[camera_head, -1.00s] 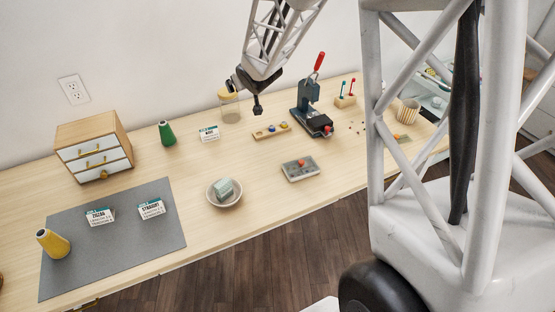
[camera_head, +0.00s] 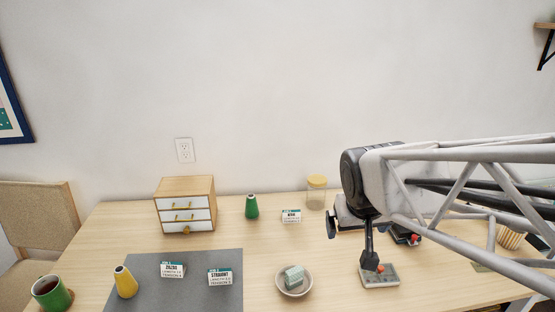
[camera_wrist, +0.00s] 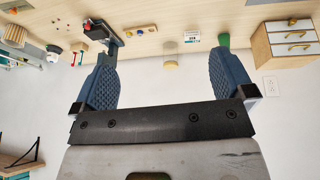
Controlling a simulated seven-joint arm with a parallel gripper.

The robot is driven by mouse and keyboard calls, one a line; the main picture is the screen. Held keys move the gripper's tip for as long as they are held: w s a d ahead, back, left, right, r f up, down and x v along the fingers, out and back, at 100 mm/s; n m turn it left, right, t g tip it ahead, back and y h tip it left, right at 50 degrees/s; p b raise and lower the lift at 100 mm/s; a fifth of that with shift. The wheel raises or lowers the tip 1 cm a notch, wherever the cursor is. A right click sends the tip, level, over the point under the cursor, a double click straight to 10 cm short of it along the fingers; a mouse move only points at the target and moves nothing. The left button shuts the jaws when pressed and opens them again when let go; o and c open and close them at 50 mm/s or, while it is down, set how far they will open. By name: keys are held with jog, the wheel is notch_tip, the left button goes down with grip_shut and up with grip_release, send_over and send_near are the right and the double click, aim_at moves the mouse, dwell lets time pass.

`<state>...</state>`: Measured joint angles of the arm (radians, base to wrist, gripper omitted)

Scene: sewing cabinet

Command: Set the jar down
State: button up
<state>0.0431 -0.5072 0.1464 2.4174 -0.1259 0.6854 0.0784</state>
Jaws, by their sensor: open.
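The clear jar (camera_head: 316,199) with a yellow lid stands upright on the table near the wall in the head view. In the wrist view, which is upside down, the jar (camera_wrist: 171,58) shows beyond the fingers, between and apart from them. My gripper (camera_head: 350,243) is to the right of the jar and closer to the camera in the head view. In the wrist view my gripper (camera_wrist: 160,78) has its two blue ridged fingers spread wide, with nothing between them.
A bowl with a pale block (camera_head: 294,276) and a grey tray (camera_head: 380,281) are in front. My arm hides part of the table's right side.

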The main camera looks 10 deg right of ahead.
jog(key=s+a+g+y, duration=0.1)
jog(key=s+a+g, duration=0.1)
jog(key=s, duration=0.9)
jog(key=shift+a+f, duration=0.15)
jog(key=shift+a, duration=0.25)
